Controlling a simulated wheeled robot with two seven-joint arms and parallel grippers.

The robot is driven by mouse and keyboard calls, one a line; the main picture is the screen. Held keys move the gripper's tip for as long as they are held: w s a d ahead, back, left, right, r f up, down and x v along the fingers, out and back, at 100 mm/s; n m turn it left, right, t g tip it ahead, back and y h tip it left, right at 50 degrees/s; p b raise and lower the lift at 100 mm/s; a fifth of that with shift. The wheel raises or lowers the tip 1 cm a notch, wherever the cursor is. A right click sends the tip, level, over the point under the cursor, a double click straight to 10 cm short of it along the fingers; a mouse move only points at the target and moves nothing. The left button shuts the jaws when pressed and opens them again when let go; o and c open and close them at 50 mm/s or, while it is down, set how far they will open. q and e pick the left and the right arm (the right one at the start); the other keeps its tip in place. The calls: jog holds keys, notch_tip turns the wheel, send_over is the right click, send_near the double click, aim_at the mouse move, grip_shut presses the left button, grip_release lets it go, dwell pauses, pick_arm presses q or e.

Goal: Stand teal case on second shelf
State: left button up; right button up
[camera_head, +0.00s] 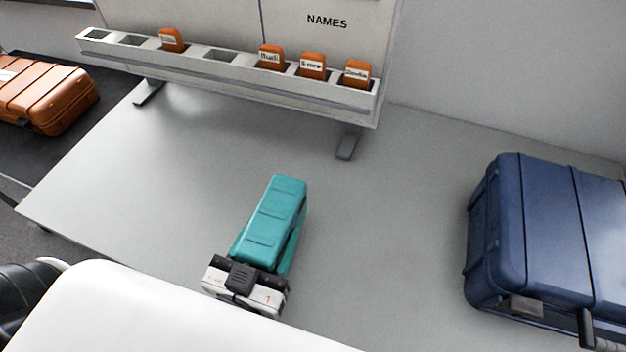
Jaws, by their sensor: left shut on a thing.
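The teal case (273,213) is at the middle of the grey table, with its narrow end toward me and a ribbed top face showing. My left gripper (246,282), white and black, is at the near end of the case and shut on it. The fingertips are largely hidden by the gripper body and the case. I cannot tell whether the case touches the table or is held just above it. No shelf shows clearly in this view. My right gripper is not in view.
A large blue case (545,240) stands at the right on the table (390,220). An orange case (48,95) lies at the far left. A board labelled NAMES, with a slotted rail (220,72) holding several orange tags, stands at the back on feet. The table between is clear.

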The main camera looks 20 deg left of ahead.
aim_at(287, 197)
pick_arm(q)
jog(key=w, duration=0.5)
jog(key=shift+w+r, duration=0.15)
jog(key=shift+w, duration=0.1)
jog(key=shift+w+r+p, duration=0.2)
jog(key=shift+w+p, duration=0.2)
jog(key=shift+w, duration=0.1)
jog(key=shift+w+r+p, duration=0.2)
jog(key=shift+w+p, duration=0.2)
jog(key=shift+w, duration=0.05)
jog(key=w+p, duration=0.1)
jog(key=w, duration=0.3)
jog(key=w+p, duration=0.1)
jog(key=w, duration=0.1)
jog(key=shift+w+f+p, duration=0.3)
jog(key=shift+f, duration=0.1)
jog(key=shift+w, duration=0.25)
jog(key=shift+f+b, duration=0.45)
jog(key=shift+f, duration=1.45)
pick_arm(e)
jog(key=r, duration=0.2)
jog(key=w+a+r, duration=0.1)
